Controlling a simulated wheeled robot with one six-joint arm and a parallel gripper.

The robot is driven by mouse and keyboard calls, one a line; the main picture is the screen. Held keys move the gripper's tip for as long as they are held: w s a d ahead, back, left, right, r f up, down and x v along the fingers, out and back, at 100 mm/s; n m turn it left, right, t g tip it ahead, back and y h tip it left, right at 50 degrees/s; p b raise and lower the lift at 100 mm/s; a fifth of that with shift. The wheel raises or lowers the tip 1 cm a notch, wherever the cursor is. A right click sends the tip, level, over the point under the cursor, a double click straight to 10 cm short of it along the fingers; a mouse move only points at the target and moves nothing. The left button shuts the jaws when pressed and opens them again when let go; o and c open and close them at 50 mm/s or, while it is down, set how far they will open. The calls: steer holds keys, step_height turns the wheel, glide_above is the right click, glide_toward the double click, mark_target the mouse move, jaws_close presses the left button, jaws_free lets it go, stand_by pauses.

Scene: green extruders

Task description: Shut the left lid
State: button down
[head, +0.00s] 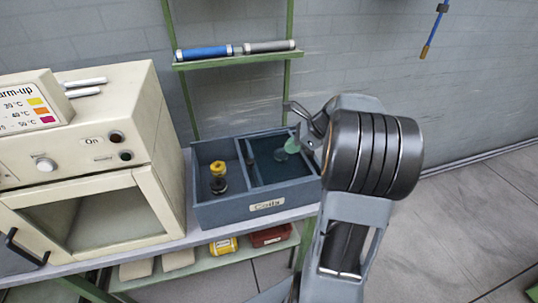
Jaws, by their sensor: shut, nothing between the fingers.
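A blue-grey box (223,214) labelled "Coils" stands on the bench and has a left and a right compartment. The left compartment is uncovered from above, and a yellow-and-dark coil (218,178) stands in it. I cannot clearly make out a left lid. The right compartment is dark inside, with a greenish round piece (292,146) near its back right. My gripper (290,109) is shut and empty, at the box's back right corner in the picture. Whether it touches the box I cannot tell. My arm hides the box's right end.
A cream oven (100,150) with a glass door stands close left of the box. Behind is a green shelf (240,59) holding a blue and grey rod (203,52). A lower shelf holds a yellow container (223,246) and a red box (270,236). Floor at right is clear.

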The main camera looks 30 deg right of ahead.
glide_toward(261, 170)
steer(key=x, duration=0.3)
steer(key=shift+w+a+f, duration=0.1)
steer(key=shift+w+a, duration=0.1)
steer(key=shift+w, duration=0.1)
steer(key=shift+w+a+p, duration=0.35)
steer(key=shift+w+a, duration=0.35)
steer(key=shift+a, duration=0.15)
steer(key=shift+w+a+f, duration=0.2)
steer(key=shift+w+a, duration=0.3)
steer(key=shift+a, duration=0.15)
steer(key=shift+a, duration=0.1)
